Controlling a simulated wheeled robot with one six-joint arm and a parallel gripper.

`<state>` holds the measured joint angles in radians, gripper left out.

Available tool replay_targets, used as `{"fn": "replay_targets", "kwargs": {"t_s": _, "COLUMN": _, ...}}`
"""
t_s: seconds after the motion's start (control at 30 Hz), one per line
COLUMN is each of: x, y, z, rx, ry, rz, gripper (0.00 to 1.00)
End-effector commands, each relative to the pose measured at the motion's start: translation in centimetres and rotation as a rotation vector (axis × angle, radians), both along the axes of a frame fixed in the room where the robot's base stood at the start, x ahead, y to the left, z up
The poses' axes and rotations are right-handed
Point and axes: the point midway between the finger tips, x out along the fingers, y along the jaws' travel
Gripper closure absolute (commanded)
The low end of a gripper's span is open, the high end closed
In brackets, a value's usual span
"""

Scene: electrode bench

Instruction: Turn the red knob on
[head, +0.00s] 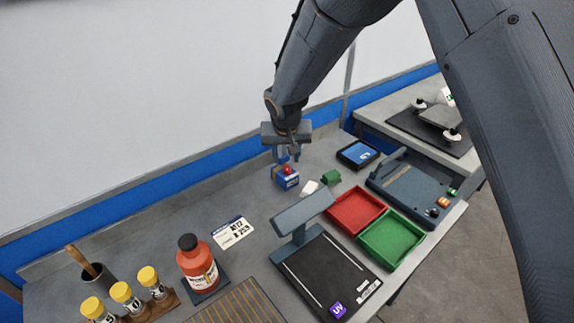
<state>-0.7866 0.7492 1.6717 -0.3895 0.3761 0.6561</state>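The red knob (287,169) sits on top of a small blue box (286,181) with a white label on its front, toward the back of the bench. My gripper (288,156) points down just above and slightly behind the knob in the picture. Its fingers are small and partly overlap in this view, so I cannot tell how far apart they are. I cannot tell whether they touch the knob. Nothing held shows in the gripper.
A small green block (331,177) and a white piece (309,187) lie right of the box. A dark lamp-like stand (303,212), a red tray (355,210) and a green tray (391,238) are nearer. A red bottle (197,264) stands left.

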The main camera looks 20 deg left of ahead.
Motion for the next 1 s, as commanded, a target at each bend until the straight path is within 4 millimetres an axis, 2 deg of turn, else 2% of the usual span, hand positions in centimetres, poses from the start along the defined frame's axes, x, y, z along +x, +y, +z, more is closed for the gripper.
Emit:
{"fn": "replay_targets", "kwargs": {"t_s": 0.3, "x": 1.4, "y": 0.4, "z": -3.9, "rx": -0.002, "ry": 0.002, "rz": 0.000, "gripper": 0.62}}
{"fn": "replay_targets", "kwargs": {"t_s": 0.5, "x": 2.1, "y": 0.7, "z": -5.7, "rx": -0.002, "ry": 0.002, "rz": 0.000, "gripper": 0.62}}
{"fn": "replay_targets", "kwargs": {"t_s": 0.93, "x": 2.5, "y": 0.9, "z": -6.5, "rx": -0.001, "ry": 0.001, "rz": -0.001, "gripper": 0.62}}
{"fn": "replay_targets", "kwargs": {"t_s": 0.97, "x": 2.5, "y": 0.9, "z": -6.5, "rx": -0.001, "ry": 0.001, "rz": -0.001, "gripper": 0.64}}
{"fn": "replay_targets", "kwargs": {"t_s": 1.0, "x": 2.5, "y": 0.9, "z": -6.5, "rx": -0.001, "ry": 0.001, "rz": -0.001, "gripper": 0.71}}
